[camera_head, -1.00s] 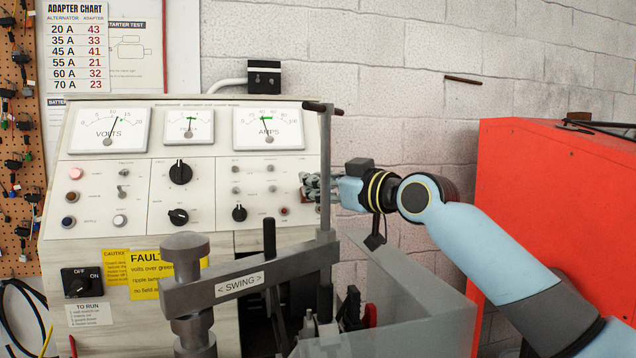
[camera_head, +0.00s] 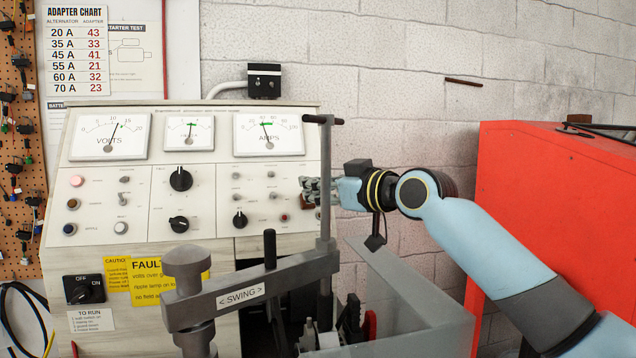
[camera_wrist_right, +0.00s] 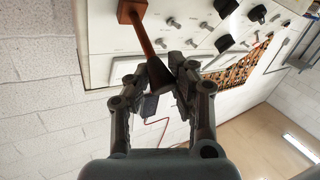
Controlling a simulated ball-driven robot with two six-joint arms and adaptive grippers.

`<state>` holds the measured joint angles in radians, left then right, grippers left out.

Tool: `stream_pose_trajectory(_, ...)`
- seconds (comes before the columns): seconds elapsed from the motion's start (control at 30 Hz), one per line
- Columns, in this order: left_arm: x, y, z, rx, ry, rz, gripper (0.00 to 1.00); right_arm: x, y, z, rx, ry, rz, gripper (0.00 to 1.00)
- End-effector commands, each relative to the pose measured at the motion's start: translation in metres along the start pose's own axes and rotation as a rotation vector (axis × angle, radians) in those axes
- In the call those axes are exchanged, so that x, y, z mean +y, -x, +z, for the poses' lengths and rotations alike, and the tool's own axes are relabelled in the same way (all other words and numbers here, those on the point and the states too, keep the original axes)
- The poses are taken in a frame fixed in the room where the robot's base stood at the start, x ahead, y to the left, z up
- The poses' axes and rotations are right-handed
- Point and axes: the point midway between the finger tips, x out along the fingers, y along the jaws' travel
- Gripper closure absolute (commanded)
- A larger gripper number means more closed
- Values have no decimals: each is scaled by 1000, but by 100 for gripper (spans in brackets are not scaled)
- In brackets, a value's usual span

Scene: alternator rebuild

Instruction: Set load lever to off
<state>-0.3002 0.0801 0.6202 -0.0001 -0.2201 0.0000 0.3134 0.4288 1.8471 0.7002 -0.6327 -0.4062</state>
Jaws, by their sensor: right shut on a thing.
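A brown lever shaft (camera_wrist_right: 143,38), which appears to be the load lever, rises from a square block at the white panel's edge in the right wrist view. Its dark outer end lies between my right gripper's fingers (camera_wrist_right: 168,84), which are shut on it. In the head view my right gripper (camera_head: 312,190) is at the panel's lower right edge, partly behind an upright grey post. The lever itself is hidden or cannot be made out there. My left gripper is not in view.
The white test panel (camera_head: 205,148) carries meters, knobs and toggles. The grey post (camera_head: 326,150) with a T handle stands close to my right gripper. A swing bar (camera_head: 200,306) crosses the front. A red cabinet (camera_head: 540,190) stands at right. An OFF/ON switch (camera_head: 84,289) is at lower left.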

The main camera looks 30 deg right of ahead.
Motion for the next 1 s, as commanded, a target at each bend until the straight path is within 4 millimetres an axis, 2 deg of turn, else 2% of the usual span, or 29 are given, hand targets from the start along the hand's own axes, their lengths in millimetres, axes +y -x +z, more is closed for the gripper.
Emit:
stream_pose_trajectory(0.03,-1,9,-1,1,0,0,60,0,0,-3,-25,-18,-9,100)
stream_pose_trajectory(0.2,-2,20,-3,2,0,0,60,5,-5,-10,-43,-30,-14,100)
stream_pose_trajectory(0.53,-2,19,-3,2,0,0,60,16,-17,-25,-34,-22,-10,100)
stream_pose_trajectory(1.0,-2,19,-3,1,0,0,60,20,-18,-29,-31,-15,-6,100)
